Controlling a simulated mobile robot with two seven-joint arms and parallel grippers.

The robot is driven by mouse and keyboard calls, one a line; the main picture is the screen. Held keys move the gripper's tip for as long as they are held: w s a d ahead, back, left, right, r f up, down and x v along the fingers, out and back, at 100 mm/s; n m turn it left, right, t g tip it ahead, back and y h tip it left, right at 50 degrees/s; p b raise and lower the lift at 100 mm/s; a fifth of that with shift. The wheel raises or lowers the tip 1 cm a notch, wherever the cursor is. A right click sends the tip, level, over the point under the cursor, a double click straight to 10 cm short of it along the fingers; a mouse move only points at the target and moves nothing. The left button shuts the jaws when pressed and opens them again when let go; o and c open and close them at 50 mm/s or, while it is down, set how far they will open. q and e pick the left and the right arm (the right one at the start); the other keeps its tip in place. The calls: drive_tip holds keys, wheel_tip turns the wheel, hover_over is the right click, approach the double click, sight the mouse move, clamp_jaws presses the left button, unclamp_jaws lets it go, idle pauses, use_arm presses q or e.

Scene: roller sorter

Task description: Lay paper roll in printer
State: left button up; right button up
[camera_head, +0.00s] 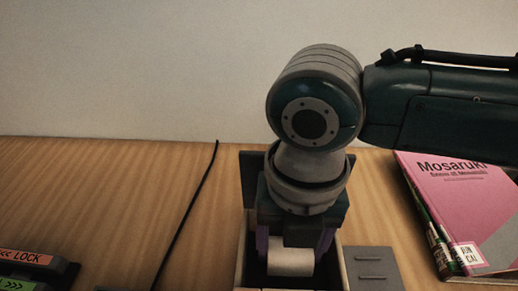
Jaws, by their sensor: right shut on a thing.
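The paper roll (291,262) is white and shows between the fingers of my right gripper (292,250). That gripper points down and is shut on the roll. The printer (240,262) is a box-like body with pale walls, and the roll is at or inside its open top. I cannot tell whether the roll touches the printer's floor. A dark upright panel (252,176), perhaps the printer's lid, stands behind my right wrist. My right arm hides much of the printer's back. My left gripper is not in the view.
A grey block with slots (374,268) sits right of the printer. A pink book on a stack (455,195) lies at the far right. A black cable (190,210) runs across the wooden table (100,190). A device labelled LOCK (38,262) is at the lower left.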

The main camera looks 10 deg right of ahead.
drive_tip(key=shift+f, duration=0.1)
drive_tip(key=o, duration=1.4)
wheel_tip(320, 180, up, 10)
drive_tip(key=shift+p, duration=1)
